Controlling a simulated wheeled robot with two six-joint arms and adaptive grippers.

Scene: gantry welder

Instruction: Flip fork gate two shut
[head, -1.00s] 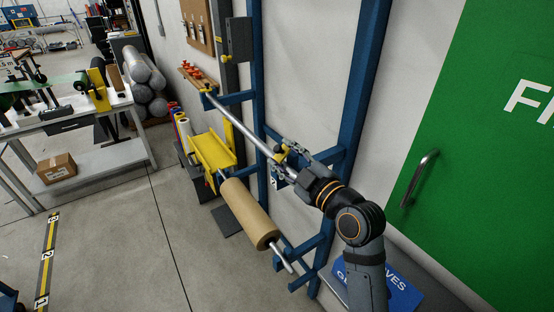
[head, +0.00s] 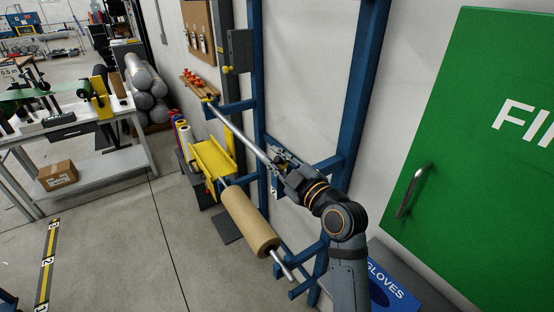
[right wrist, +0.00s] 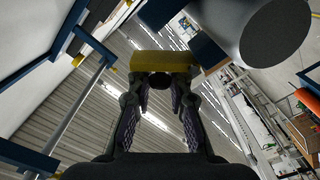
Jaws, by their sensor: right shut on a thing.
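The yellow fork gate (right wrist: 160,62) lies across the top of the right wrist view, just beyond my right gripper's fingertips. My right gripper (right wrist: 160,84) is shut on a dark part at the yellow gate, which looks like part of it. In the head view my right gripper (head: 276,160) is at the near end of the bare metal bar (head: 236,132), beside the blue rack arm, and it hides the gate there. A small plate (head: 274,189) with a partly hidden number is below it. The grey bar end (right wrist: 268,28) shows close by. My left gripper is not in view.
A brown paper roll (head: 249,220) sits on a lower bar, beside a yellow trough (head: 211,160). Blue rack posts (head: 357,95) stand against the wall. A green cabinet (head: 465,170) with a handle is right. Open floor (head: 120,240) is left.

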